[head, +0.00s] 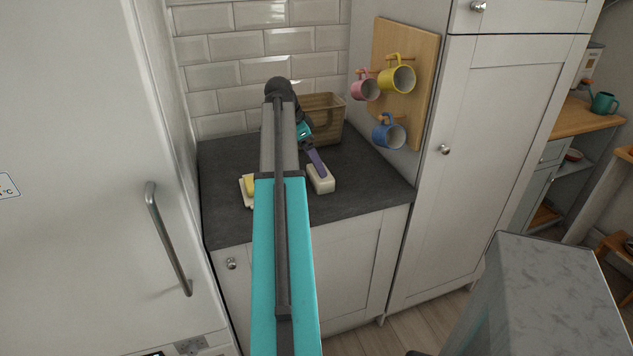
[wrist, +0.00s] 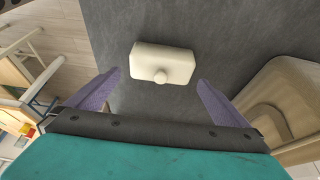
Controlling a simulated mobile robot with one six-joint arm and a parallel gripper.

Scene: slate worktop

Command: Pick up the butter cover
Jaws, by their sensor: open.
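The butter cover (head: 321,181) is a cream, box-shaped lid on the dark worktop, right of my arm in the head view. In the wrist view the cover (wrist: 162,64) lies ahead of my gripper, with a small round knob on it. My gripper (wrist: 158,90) is open, its two purple fingers spread wider than the cover, with nothing between them. In the head view my gripper (head: 320,166) shows side-on near the cover; I cannot tell whether it touches. A yellow butter block (head: 249,185) on a pale dish (head: 244,196) is left of my arm, which partly hides it.
A wicker basket (head: 327,112) stands at the back right of the worktop (head: 221,168). A wooden board (head: 418,50) with pink, yellow and blue mugs hangs on the cabinet side at right. A tiled wall closes off the back. The worktop right of the cover is clear.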

